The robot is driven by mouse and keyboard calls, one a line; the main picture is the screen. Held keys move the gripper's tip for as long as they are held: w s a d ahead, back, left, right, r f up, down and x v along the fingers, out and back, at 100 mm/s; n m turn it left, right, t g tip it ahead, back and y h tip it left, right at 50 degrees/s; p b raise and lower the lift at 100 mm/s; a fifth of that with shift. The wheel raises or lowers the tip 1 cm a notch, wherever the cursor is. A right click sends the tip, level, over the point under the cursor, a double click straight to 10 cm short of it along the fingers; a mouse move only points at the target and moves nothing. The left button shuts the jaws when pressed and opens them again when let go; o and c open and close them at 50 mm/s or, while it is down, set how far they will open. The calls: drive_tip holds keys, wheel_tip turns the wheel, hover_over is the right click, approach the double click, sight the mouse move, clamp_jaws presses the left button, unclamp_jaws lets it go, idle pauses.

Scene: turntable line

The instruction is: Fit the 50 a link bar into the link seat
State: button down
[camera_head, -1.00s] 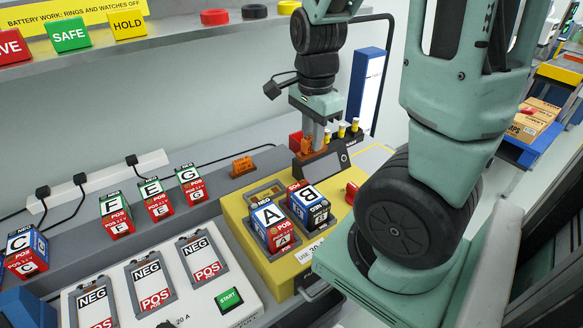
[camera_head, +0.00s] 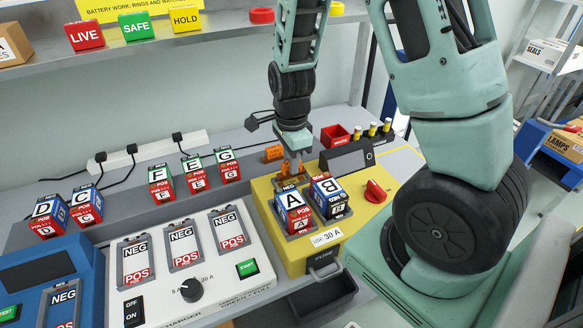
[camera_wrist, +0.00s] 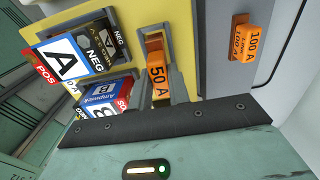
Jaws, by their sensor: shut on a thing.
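The orange 50 A link bar (camera_wrist: 157,75) is in my gripper (camera_head: 292,167), which is shut on it. The bar is over the grey link seat (camera_wrist: 174,75) on the yellow unit (camera_head: 263,200). In the wrist view the bar lines up lengthwise with the seat; I cannot tell how deep it sits. In the head view the gripper is low behind block A and hides most of the seat.
Battery blocks A (camera_head: 293,205) and B (camera_head: 327,188) stand close in front of the gripper. An orange 100 A link bar (camera_head: 273,152) stands on the grey ledge behind. A red knob (camera_head: 376,191) is at right. The white charger (camera_head: 200,268) has empty bays.

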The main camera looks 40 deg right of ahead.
drive_tip(key=shift+f, duration=1.15)
drive_tip(key=c, duration=1.3)
unclamp_jaws()
drive_tip(key=shift+f, duration=0.15)
